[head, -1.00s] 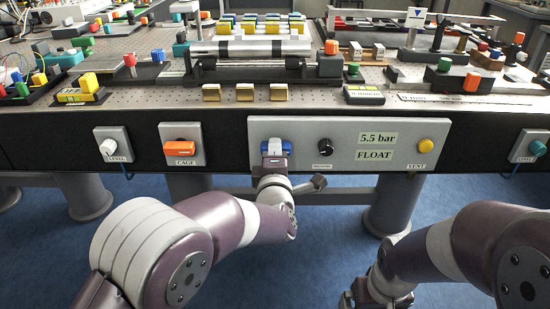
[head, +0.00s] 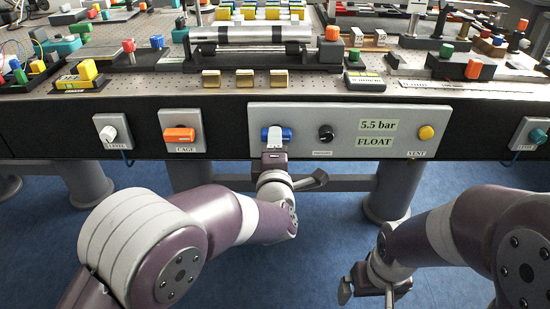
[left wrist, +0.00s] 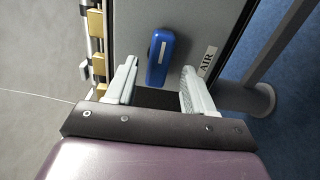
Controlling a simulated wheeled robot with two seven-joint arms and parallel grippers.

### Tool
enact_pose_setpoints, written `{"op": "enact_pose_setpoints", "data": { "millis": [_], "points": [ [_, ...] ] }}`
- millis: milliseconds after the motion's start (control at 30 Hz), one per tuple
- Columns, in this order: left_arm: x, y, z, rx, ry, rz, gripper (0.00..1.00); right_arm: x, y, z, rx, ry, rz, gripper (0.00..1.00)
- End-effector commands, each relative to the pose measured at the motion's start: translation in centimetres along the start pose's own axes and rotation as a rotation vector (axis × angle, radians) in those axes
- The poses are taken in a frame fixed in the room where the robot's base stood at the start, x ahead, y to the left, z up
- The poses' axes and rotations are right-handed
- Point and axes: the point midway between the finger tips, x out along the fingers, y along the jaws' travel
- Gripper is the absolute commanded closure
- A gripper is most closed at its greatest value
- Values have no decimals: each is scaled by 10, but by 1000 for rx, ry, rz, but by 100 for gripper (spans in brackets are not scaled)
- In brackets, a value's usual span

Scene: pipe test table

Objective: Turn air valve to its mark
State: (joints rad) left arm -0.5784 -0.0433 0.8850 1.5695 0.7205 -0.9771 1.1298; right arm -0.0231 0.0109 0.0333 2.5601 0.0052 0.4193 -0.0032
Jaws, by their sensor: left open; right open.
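The air valve is a blue bar handle (head: 287,134) on the grey front panel, lying about level in the head view. In the left wrist view the blue handle (left wrist: 160,60) stands near upright, just beyond and between the fingertips, with an "AIR" label (left wrist: 207,61) to its right. My left gripper (head: 274,139) is open in front of the handle and partly covers it; in the wrist view its two pale fingers (left wrist: 158,76) are apart with a gap to the handle. No mark for the valve can be made out. My right gripper (head: 366,296) is open and empty, low before the table.
The same panel (head: 300,112) carries a black knob (head: 326,133), a "5.5 bar FLOAT" display (head: 377,133) and a yellow vent button (head: 426,132). An orange cage switch (head: 179,134) and a white level knob (head: 108,133) are to the left. Table legs (head: 390,190) stand below.

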Motion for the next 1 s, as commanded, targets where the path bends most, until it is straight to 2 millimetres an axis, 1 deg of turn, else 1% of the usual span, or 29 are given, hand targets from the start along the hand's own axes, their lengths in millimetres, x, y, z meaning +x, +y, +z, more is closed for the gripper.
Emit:
{"op": "enact_pose_setpoints", "data": {
  "millis": [33,100,200,300,400,533,933,1000],
  "points": [
    [-13,4,1,0,-4,-1,47,-5,0,-1,0,0,0,0],
    [-34,4,1,0,-5,-1,47,-8,0,-1,0,0,0,0],
    [-61,3,1,0,-5,-1,47,-12,0,-2,0,0,0,0],
    [-82,3,1,0,-4,0,47,-15,0,-2,0,0,0,0],
    [-96,1,1,0,-3,-1,47,-16,0,-2,0,0,0,0],
    [-103,0,0,0,-2,-1,47,-16,0,-2,0,0,0,0],
    [-102,0,0,3,-1,-1,47,-16,0,-2,0,0,0,0],
    [-102,-4,2,53,-10,-21,47,-16,0,-2,0,0,0,0]
  ]
}}
